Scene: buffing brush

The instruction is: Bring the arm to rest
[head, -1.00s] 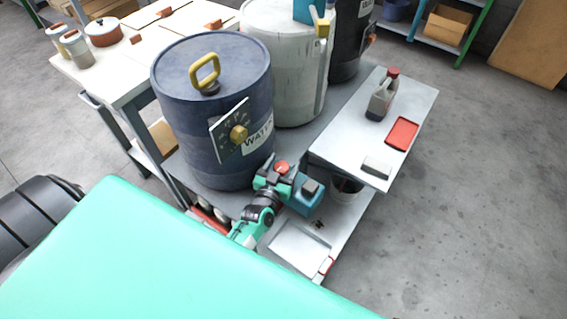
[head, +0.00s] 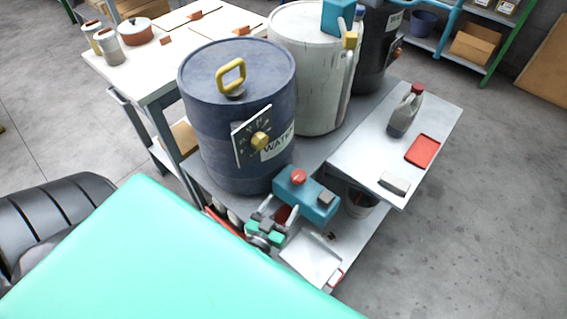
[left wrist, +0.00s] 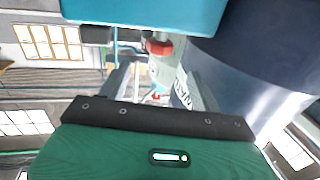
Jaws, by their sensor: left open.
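My left gripper (head: 277,220) is open, just below and in front of the teal box (head: 318,203) with a red button (head: 299,177) on top. No object shows between its jaws. Whether it touches the box I cannot tell. In the left wrist view, my green gripper body fills the bottom, a teal surface (left wrist: 150,12) hangs across the top, and the blue barrel (left wrist: 265,50) is at right. My right gripper is in neither view.
The blue water barrel (head: 235,115) with a dial and yellow knob stands behind the gripper. A white side table (head: 430,125) holds a grey jug (head: 405,112), red tray (head: 422,150) and small block. A white tray (head: 308,260) lies below right. Open floor is at right.

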